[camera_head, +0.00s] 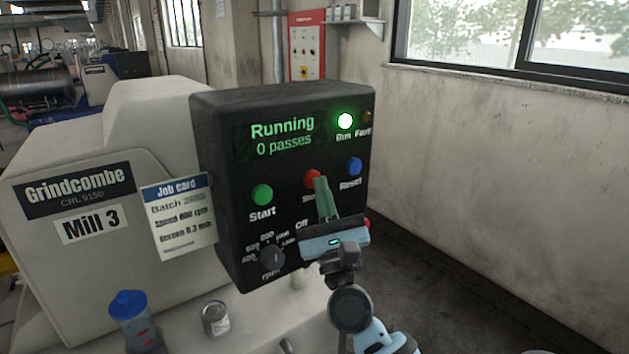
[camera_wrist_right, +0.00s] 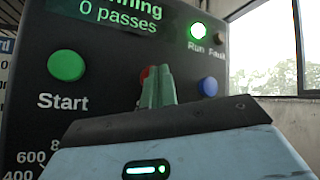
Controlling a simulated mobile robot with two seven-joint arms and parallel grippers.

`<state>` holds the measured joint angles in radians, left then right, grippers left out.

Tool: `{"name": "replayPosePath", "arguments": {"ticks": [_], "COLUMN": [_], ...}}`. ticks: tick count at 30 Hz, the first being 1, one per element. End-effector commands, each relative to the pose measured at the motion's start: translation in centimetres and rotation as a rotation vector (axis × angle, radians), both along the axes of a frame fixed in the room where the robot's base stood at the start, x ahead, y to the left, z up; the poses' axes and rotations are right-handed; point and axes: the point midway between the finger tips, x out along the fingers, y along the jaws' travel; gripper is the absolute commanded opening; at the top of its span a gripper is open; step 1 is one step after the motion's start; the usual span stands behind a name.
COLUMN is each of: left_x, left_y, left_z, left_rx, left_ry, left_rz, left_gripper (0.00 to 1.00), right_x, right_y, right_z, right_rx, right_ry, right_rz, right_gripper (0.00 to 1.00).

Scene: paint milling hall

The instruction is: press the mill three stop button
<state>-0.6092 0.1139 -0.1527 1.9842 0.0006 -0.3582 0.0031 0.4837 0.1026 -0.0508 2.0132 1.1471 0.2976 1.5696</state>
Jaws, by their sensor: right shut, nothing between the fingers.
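The mill three control box (camera_head: 225,130) is black and stands on the mill labelled "Mill 3" (camera_head: 90,222). Its display (camera_head: 283,136) reads "Running, 0 passes", and the green Run lamp (camera_head: 345,121) is lit. The red stop button (camera_head: 312,178) sits between the green start button (camera_head: 262,194) and the blue reset button (camera_head: 354,166). My right gripper (camera_head: 321,183) is shut and empty, its fingertips in front of the stop button and covering part of it. In the right wrist view the fingertips (camera_wrist_right: 157,73) hide most of the red button (camera_wrist_right: 144,73). I cannot tell whether they touch it. My left gripper is not in view.
An rpm dial (camera_head: 271,258) is low on the box, and a red part shows behind my gripper at the right edge. A job card (camera_head: 178,217) hangs left of the box. A blue-lidded bottle (camera_head: 132,318) and a tin (camera_head: 215,318) stand below it.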

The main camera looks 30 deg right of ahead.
Motion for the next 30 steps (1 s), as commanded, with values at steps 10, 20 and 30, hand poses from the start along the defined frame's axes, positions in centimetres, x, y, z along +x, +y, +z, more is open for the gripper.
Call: {"name": "replayPosePath", "arguments": {"ticks": [10,20,30], "left_x": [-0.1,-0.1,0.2], "left_y": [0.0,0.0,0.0], "left_z": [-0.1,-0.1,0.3], "left_rx": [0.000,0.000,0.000], "left_ry": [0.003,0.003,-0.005], "left_rz": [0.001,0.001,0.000], "left_gripper": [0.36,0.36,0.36], "right_x": [0.4,0.3,-1.0], "right_y": [0.0,0.0,-0.1], "right_z": [0.0,0.0,0.0], "right_rx": [0.000,-0.001,0.000], "right_ry": [0.000,0.000,0.000], "right_rz": [0.000,0.001,0.000], "right_gripper": [0.00,0.00,0.00]}}
